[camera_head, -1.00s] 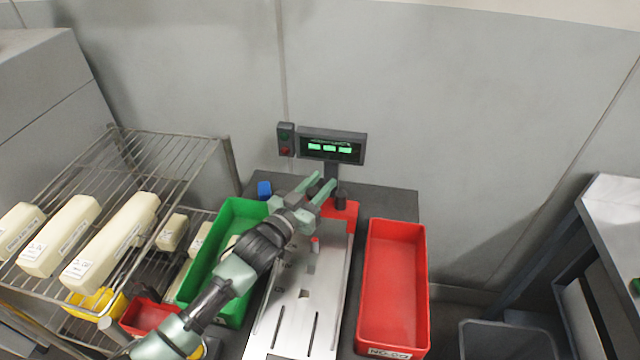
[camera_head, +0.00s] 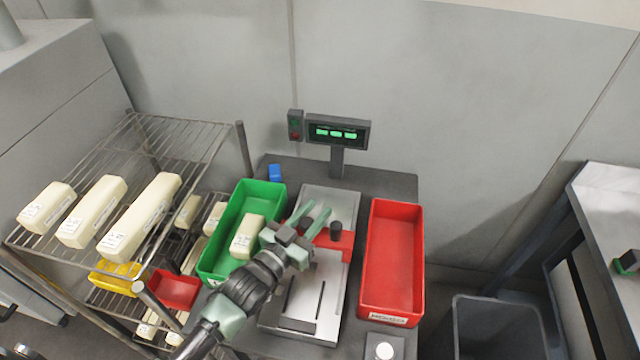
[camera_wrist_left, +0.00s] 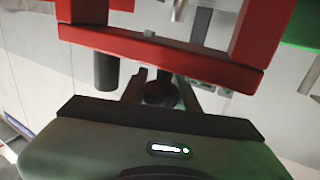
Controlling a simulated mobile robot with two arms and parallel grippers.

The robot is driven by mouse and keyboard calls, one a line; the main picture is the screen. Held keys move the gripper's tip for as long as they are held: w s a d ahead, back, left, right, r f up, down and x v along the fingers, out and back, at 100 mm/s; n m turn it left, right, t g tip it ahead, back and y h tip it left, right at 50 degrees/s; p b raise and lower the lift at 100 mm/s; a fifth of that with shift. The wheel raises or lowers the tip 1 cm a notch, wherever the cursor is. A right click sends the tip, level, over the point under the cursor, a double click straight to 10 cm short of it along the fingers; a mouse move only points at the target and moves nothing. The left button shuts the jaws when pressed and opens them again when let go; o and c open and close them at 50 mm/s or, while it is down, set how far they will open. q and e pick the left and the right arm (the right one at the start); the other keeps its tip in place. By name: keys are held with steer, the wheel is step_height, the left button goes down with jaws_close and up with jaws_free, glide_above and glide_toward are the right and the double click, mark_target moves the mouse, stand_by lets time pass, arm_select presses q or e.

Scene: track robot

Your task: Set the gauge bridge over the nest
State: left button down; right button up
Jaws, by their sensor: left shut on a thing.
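The red gauge bridge (camera_head: 346,241) is across the middle of the silver plate (camera_head: 333,290), with a black knob standing up from it. It also fills the top of the left wrist view (camera_wrist_left: 160,52) as a red frame. My left gripper (camera_head: 311,216) is shut on a dark knob of the bridge, which shows between the fingers (camera_wrist_left: 161,92) in the wrist view. The nest is not clearly visible; the bridge and my arm cover the plate's middle. I cannot tell whether the bridge touches the plate. My right gripper is not in view.
A green bin (camera_head: 262,193) with a cream block (camera_head: 248,236) stands left of the plate, a red bin (camera_head: 393,258) right. A display (camera_head: 338,131) stands behind. A wire rack (camera_head: 190,135) with cream blocks is at left. The plate's far end is clear.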

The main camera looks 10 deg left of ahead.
arm_select(q)
steer(key=s+p, duration=0.1)
steer(key=s, duration=0.6)
steer(key=shift+p, duration=0.4)
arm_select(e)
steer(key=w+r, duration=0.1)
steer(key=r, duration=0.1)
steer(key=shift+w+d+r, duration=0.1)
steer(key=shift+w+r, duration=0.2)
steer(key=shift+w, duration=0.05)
arm_select(q)
steer(key=shift+f, duration=0.1)
steer(key=c, duration=1.2)
jaws_free()
steer(key=shift+c, duration=0.2)
steer(key=shift+o, duration=0.9)
steer(key=shift+s, duration=0.2)
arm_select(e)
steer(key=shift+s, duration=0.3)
